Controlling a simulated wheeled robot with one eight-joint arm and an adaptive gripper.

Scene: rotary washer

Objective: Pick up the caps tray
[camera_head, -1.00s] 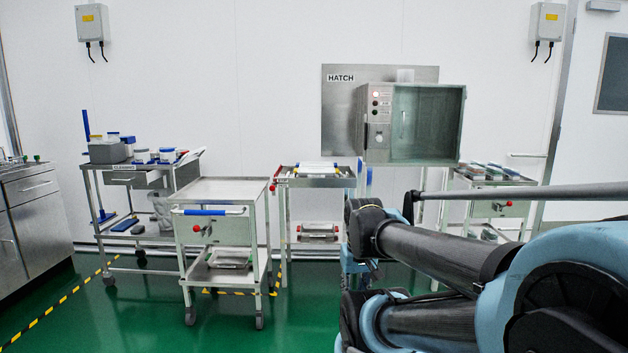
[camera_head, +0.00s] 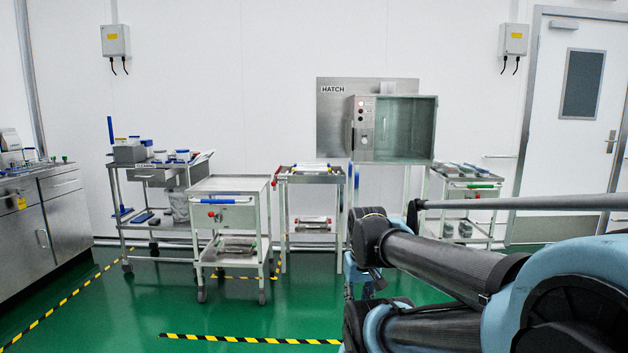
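I cannot make out which thing is the caps tray. Small trays with grey-green contents (camera_head: 463,169) lie on top of the right cart (camera_head: 472,183), too small to tell what they hold. A white and blue item (camera_head: 309,167) lies on the middle cart's top (camera_head: 312,178). Another tray-like item (camera_head: 313,221) is on that cart's lower shelf. Metal items (camera_head: 238,245) lie on the lower shelf of the front cart. My folded arm fills the lower right and hides part of the floor and carts. My gripper does not show.
The front cart (camera_head: 229,184) has a bare top. A cleaning cart (camera_head: 168,178) with tubs stands behind it at left. A steel cabinet (camera_head: 65,225) is far left. An open hatch box (camera_head: 405,130) is at the back wall. Green floor (camera_head: 240,312) with striped tape (camera_head: 250,340) is clear ahead.

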